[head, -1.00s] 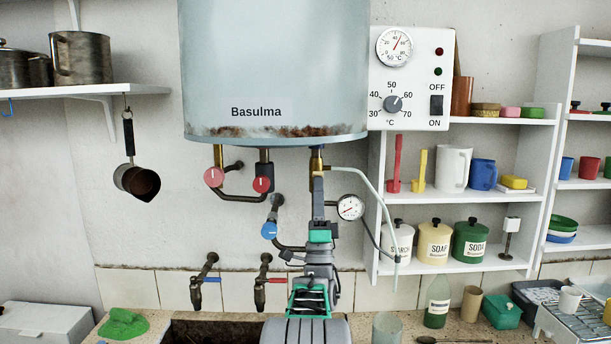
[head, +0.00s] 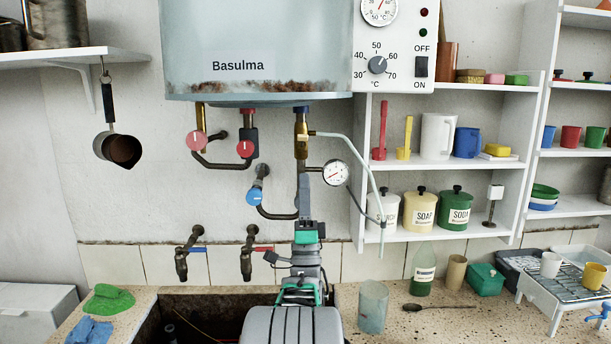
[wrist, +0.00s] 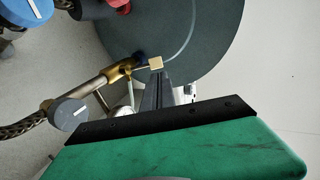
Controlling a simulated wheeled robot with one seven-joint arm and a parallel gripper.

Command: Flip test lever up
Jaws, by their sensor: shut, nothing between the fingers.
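The brass valve (head: 301,132) hangs under the right part of the boiler, with a pale hose leaving it to the right. In the wrist view the brass fitting (wrist: 118,72) carries a small beige square tab (wrist: 156,63), which may be the test lever's end. The lever is not clear in the head view. My gripper (head: 303,172) points upward just below the valve, shut and empty. In the wrist view its fingers (wrist: 159,76) reach up close to the tab; I cannot tell whether they touch it.
The boiler (head: 258,55) is overhead. A pressure gauge (head: 336,173) is close on the right of my gripper. A blue knob (head: 254,196) and pipes are close on its left. Red knobs (head: 245,149) hang further left. A shelf (head: 450,168) with canisters stands at right.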

